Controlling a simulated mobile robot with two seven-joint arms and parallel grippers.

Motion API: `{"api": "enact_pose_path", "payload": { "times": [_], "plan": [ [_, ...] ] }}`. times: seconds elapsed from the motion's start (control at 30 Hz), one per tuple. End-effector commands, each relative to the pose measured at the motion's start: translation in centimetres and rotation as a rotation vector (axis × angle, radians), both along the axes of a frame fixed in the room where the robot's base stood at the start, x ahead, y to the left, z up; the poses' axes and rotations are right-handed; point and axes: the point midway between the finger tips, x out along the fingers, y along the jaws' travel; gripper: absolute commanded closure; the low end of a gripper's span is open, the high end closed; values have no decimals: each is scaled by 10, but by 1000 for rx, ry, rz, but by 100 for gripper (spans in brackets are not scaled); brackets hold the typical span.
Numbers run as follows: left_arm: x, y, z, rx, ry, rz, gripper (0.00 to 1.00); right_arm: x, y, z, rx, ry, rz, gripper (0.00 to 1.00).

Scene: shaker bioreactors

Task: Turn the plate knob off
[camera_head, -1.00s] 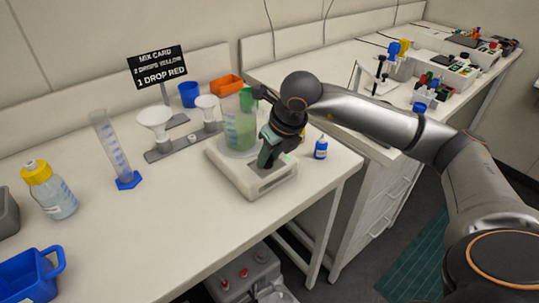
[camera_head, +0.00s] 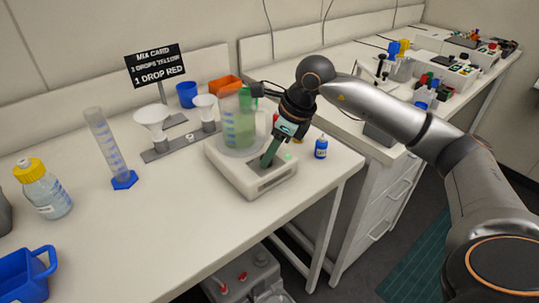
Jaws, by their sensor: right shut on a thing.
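The white plate (camera_head: 226,174) stands near the front right of the bench, with a clear beaker (camera_head: 238,134) of green liquid on its top. A small green light shows on its front panel. My right gripper (camera_head: 268,161) points down at the front panel, fingers shut and touching or almost touching it. The plate knob is hidden behind the fingers; the gripper appears shut on it. My left gripper is out of view.
A small blue-capped bottle (camera_head: 321,148) stands close right of the plate. Left are a funnel rack (camera_head: 165,153), a measuring cylinder (camera_head: 108,148) and a yellow-capped bottle (camera_head: 46,192). The bench front before the plate is clear.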

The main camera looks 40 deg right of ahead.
Motion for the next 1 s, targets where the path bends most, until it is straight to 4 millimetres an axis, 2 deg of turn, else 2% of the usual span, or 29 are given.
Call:
{"api": "enact_pose_path", "payload": {
  "times": [0.5,0.73,1.0],
  "plan": [
    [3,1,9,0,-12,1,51,4,-2,2,1,-1,442,100],
    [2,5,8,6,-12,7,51,5,-3,1,0,-2,560,100],
    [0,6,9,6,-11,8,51,5,-3,1,-2,-3,618,100]
  ]
}}
